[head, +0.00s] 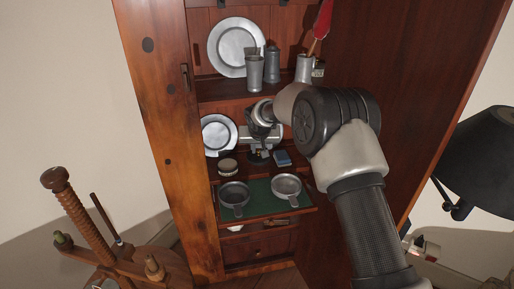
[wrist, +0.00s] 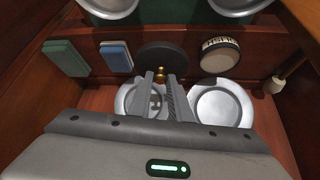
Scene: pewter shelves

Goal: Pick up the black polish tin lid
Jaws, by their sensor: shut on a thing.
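The black polish tin lid (wrist: 163,55) is a dark round disc with a small brass knob (wrist: 160,73). It lies just beyond my fingertips in the wrist view. My gripper (wrist: 161,79) is shut on the brass knob. In the head view my gripper (head: 258,148) points down inside the cabinet, with the dark lid (head: 257,160) under it. I cannot tell whether the lid touches the shelf. A round polish tin (wrist: 220,56) with a cream label stands to its right; in the head view the tin (head: 228,170) is on the left.
A blue block (wrist: 116,57) and a green block (wrist: 66,58) lie beside the lid. Pewter plates (wrist: 221,104) lean at the back. Two pewter pans (head: 235,193) rest on the green drawer lining below. The cabinet's wooden sides and upper shelf hem in the arm.

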